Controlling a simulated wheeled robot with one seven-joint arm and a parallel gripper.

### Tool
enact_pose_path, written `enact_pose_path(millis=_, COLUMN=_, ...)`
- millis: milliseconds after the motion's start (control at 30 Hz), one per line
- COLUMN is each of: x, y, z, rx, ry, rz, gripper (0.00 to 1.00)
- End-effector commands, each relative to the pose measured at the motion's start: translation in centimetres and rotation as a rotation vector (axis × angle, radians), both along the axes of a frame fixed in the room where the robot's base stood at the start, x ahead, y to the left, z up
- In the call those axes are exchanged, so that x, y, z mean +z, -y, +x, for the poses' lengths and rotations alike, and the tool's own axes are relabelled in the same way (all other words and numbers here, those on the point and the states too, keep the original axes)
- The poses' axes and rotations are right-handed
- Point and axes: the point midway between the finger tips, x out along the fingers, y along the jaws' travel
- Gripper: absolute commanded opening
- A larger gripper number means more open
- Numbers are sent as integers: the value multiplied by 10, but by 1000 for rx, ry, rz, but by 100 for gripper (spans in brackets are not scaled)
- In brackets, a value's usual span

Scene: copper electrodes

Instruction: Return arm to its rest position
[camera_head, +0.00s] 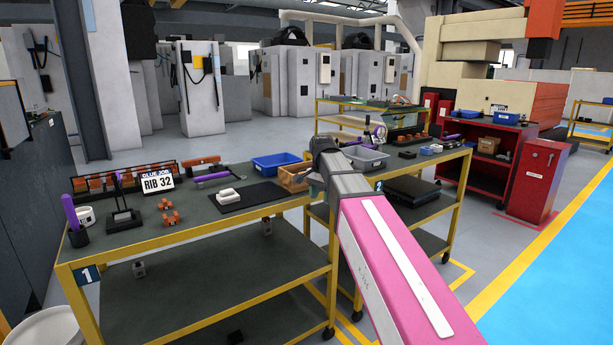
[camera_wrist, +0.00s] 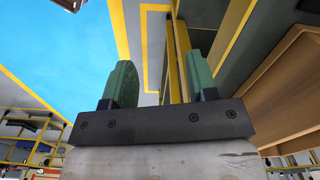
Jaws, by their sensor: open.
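My gripper (camera_wrist: 158,64) shows in the wrist view with its two green fingers spread apart and nothing between them. In the head view my pink arm (camera_head: 395,265) reaches forward from the lower right. Its grey end (camera_head: 328,165) is over the gap between the two yellow-framed tables, near a tan wooden box (camera_head: 293,178). The fingers cannot be made out clearly in the head view.
A red cabinet (camera_head: 537,180) stands at right; blue floor (camera_head: 560,285) is open.

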Motion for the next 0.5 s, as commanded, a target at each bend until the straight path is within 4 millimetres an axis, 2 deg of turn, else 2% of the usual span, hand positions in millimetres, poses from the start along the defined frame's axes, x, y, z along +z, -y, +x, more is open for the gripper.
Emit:
enact_pose_path(millis=33, x=-23, y=10, z=-9, rx=29, ry=-5, rz=-1, gripper=53)
enact_pose_path(millis=100, x=-49, y=21, z=-16, rx=81, ry=-5, rz=-1, gripper=53)
enact_pose_path(millis=267, x=-106, y=45, z=-35, rx=196, ry=-3, rz=0, gripper=53)
enact_pose_path(millis=500, x=-185, y=80, z=-73, rx=367, ry=-3, rz=-1, gripper=53)
